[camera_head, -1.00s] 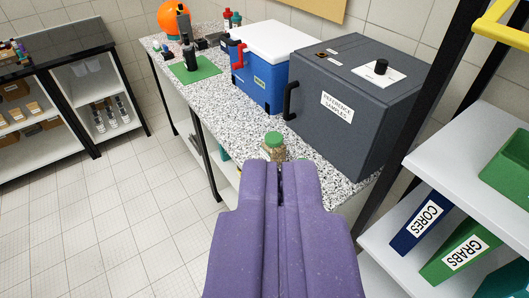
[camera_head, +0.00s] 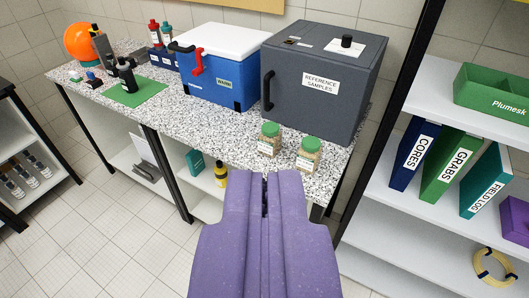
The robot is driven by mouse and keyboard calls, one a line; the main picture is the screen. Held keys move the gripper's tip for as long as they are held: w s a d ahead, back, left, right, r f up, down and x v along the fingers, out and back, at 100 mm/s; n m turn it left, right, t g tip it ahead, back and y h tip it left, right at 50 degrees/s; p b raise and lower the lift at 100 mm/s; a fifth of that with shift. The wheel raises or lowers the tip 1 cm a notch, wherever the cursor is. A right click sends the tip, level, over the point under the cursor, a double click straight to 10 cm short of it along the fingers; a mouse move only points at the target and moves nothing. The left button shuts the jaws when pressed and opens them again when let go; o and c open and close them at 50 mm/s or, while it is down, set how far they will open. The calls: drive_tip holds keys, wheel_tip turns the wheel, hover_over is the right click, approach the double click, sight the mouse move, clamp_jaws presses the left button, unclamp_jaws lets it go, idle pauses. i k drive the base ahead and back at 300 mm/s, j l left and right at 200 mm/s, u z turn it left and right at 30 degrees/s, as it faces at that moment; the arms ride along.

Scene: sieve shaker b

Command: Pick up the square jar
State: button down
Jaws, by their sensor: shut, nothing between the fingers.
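Two jars with green lids and brown grainy contents stand upright on the speckled counter, near its front edge. The left jar (camera_head: 269,140) has a pale label. The right jar (camera_head: 308,154) looks much the same and stands close beside it, a little nearer. I cannot tell for sure which one is square. My purple gripper (camera_head: 264,180) is shut and empty. In the picture its tips are just below the jars, apart from both.
A grey box (camera_head: 322,104) labelled Reference Samples and a blue cooler (camera_head: 220,82) stand behind the jars on the counter (camera_head: 210,128). A shelf with binders (camera_head: 412,153) is at the right. A yellow bottle (camera_head: 220,175) stands below the counter. Floor (camera_head: 110,235) is clear at left.

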sight(269, 139)
drive_tip(key=i+j, duration=0.2)
drive_tip(key=i, duration=0.65)
drive_tip(key=i+j+u, duration=0.15)
drive_tip(key=i, duration=0.7)
